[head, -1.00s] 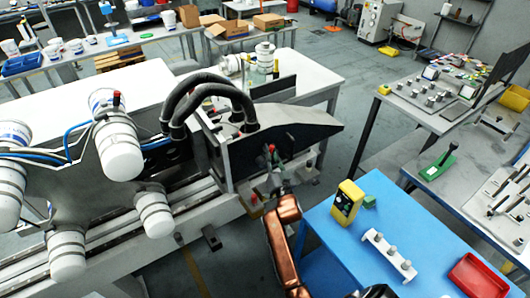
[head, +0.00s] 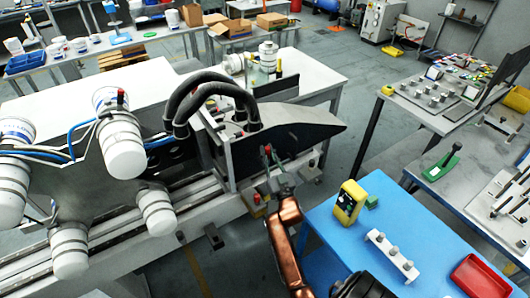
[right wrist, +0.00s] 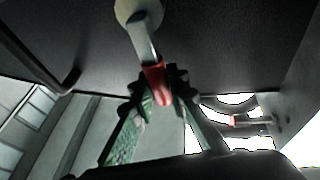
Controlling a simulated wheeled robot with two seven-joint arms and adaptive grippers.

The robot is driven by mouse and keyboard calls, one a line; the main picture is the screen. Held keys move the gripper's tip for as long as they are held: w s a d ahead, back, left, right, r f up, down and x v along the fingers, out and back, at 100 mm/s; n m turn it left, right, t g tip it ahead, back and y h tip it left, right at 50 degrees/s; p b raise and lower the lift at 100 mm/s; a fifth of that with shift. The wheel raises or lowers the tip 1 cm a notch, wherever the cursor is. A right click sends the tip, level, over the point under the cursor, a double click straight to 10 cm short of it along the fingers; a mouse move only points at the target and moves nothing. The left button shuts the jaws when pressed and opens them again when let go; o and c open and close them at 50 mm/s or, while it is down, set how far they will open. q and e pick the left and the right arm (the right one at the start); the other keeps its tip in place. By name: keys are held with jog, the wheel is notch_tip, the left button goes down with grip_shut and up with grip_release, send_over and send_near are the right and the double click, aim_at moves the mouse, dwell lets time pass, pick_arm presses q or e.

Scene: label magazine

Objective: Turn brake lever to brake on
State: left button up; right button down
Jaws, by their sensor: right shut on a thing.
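The brake lever (right wrist: 148,55) shows in the right wrist view as a grey bar. It runs down from a pale round hub (right wrist: 138,12) to a red tip (right wrist: 155,85). My right gripper (right wrist: 158,95) has its green-grey fingers on both sides of the red tip and is shut on it. In the head view my right gripper (head: 270,166) is at the near side of the machine, below its dark wedge-shaped panel. The red tip (head: 267,149) shows just above the fingers, and the rest of the lever is hard to make out there. My left gripper is out of view.
The grey machine (head: 230,165) with black hoses (head: 215,88) and white rollers (head: 119,139) fills the left. A blue table (head: 325,222) with a yellow device (head: 349,201) and red tray (head: 478,276) is at the right. Open floor (head: 362,150) lies behind it.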

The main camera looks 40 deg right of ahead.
jog(key=shift+f, duration=0.15)
jog(key=c, duration=1.8)
grip_release()
jog(key=shift+c, duration=0.2)
jog(key=v, duration=0.7)
jog(key=shift+s, duration=0.2)
jog(key=shift+a+f, duration=0.1)
